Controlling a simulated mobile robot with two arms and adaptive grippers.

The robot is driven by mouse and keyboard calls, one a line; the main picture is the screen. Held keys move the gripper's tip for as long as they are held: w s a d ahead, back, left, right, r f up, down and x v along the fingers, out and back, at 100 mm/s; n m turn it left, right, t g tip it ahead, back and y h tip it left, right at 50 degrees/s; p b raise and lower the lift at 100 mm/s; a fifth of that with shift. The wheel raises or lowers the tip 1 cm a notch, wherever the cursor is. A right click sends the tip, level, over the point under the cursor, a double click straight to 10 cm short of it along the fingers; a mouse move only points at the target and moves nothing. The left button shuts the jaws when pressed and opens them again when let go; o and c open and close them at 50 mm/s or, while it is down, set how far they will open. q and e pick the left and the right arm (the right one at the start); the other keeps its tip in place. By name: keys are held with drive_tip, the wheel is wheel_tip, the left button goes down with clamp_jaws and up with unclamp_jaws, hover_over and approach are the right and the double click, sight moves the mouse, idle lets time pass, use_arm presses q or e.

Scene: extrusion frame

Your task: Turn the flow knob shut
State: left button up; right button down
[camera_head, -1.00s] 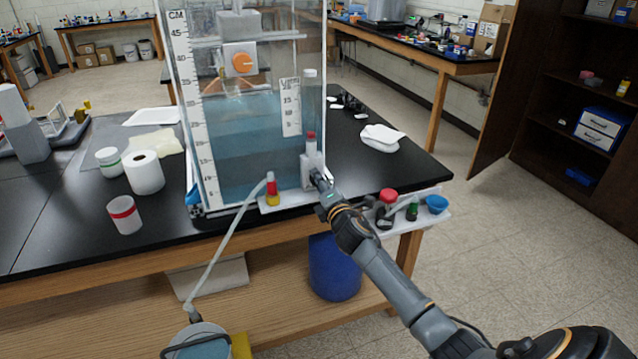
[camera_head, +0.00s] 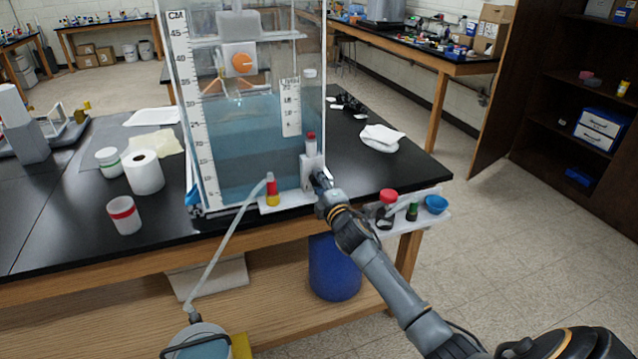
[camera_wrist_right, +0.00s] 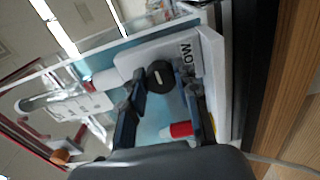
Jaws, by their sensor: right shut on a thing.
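The flow knob (camera_wrist_right: 160,77) is a round black knob with a short white mark. It sits on a white block (camera_wrist_right: 205,70) with partly visible dark lettering, ending in "OW". My right gripper (camera_wrist_right: 166,92) has its two fingers on either side of the knob and is shut on it. In the head view the right gripper (camera_head: 322,182) meets the white block (camera_head: 311,166) at the tank's front right corner, and the knob is hidden behind the gripper. My left gripper is not in view.
The clear water tank (camera_head: 243,150) stands directly behind the block. A red and yellow fitting (camera_head: 272,190) with a hose (camera_head: 222,248) is left of the gripper. A red-capped jar (camera_head: 387,208) and blue bowl (camera_head: 436,204) stand on a small shelf to the right.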

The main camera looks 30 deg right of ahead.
drive_tip(key=c, duration=1)
unclamp_jaws()
drive_tip(key=v, duration=1.2)
